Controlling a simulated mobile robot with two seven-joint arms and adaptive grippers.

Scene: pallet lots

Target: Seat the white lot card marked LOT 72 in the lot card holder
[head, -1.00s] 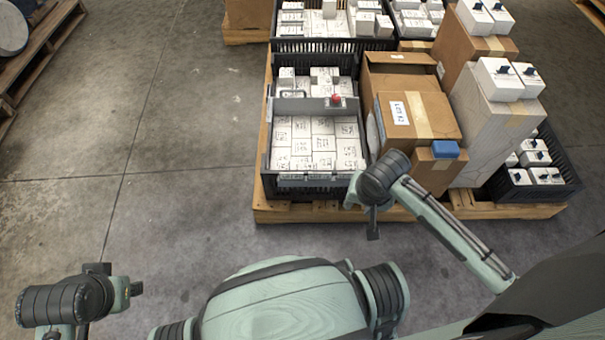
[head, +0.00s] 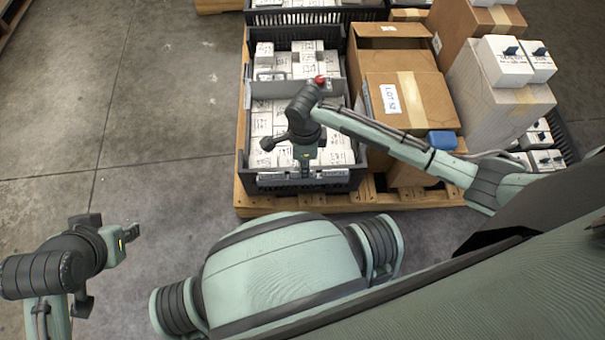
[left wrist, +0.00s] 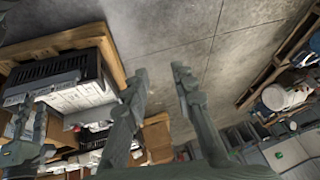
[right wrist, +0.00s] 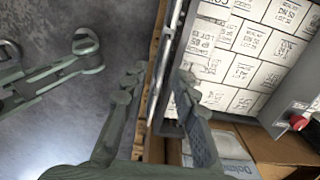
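I cannot pick out the white card marked LOT 72 for certain. A pale strip (head: 272,178) runs along the front rim of the near black crate; it may be the lot card holder, and my right arm partly hides it. My right gripper (head: 300,146) is above the front of that crate. In the right wrist view its fingers (right wrist: 160,82) are apart with nothing seen held, and the crate's edge shows behind the gap. My left gripper (head: 95,255) is off to the left over bare floor. Its fingers (left wrist: 161,75) are apart and empty.
The near crate (head: 242,150) holds many white boxes and a grey divider with a red knob (head: 320,79). Cardboard boxes (head: 430,105), one labelled, stand to its right with a blue block (head: 441,140). All stand on a wooden pallet (head: 245,205). Floor at left is clear.

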